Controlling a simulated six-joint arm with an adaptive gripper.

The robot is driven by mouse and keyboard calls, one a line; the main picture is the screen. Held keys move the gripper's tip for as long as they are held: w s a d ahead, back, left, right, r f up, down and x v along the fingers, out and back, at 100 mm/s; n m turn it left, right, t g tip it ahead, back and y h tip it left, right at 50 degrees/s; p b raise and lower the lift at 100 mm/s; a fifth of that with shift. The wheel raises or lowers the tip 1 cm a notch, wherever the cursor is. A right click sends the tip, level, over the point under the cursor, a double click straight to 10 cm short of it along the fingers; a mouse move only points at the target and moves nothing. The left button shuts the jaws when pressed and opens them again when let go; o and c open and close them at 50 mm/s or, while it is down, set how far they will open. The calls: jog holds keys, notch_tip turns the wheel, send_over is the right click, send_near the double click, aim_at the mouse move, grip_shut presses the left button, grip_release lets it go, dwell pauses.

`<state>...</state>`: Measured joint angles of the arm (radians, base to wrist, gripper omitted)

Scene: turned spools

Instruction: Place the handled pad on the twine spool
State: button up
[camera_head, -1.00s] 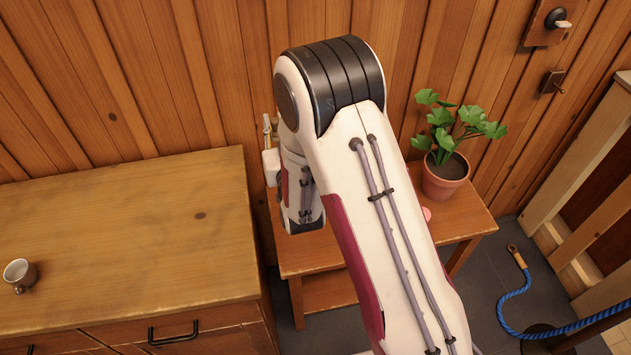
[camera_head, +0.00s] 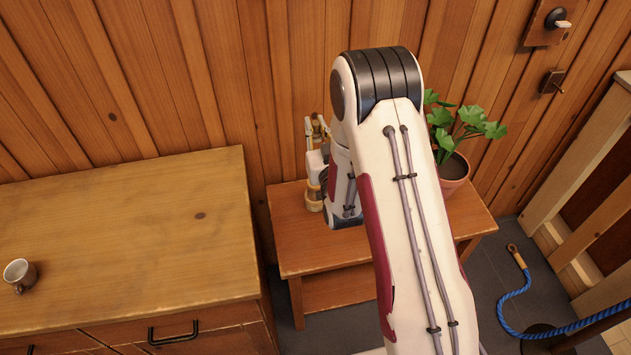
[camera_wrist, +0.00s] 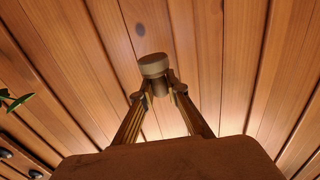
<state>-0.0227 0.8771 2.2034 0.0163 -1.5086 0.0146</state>
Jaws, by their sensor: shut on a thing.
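My gripper (camera_wrist: 156,90) is shut on a small tan-brown piece with a round, thick disc-like end (camera_wrist: 153,64), which I take to be the handled pad. The disc shows beyond the fingertips in the wrist view, against the plank wall. In the head view my gripper (camera_head: 316,128) is raised above the back left of the small wooden table, partly hidden by my arm. A tan, banded round thing (camera_head: 313,198), probably the twine spool, stands on the table's left back part below the gripper. My arm hides part of it.
The small table (camera_head: 310,250) has bare wood at its front left. A potted plant (camera_head: 455,170) stands at its right, partly behind my arm. A wooden cabinet (camera_head: 120,230) with a mug (camera_head: 20,274) is at left. The plank wall (camera_head: 230,80) is close behind.

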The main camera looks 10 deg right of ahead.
send_over(316, 188)
jog(key=w, duration=0.2)
notch_tip(316, 188, down, 7)
jog(key=shift+w+d, duration=0.15)
jog(key=shift+w, duration=0.05)
jog(key=shift+f, duration=0.1)
jog(key=shift+f, duration=2.85)
jog(key=shift+f, duration=2.05)
jog(key=shift+f, duration=0.1)
jog(key=o, duration=0.8)
jog(key=shift+o, duration=0.2)
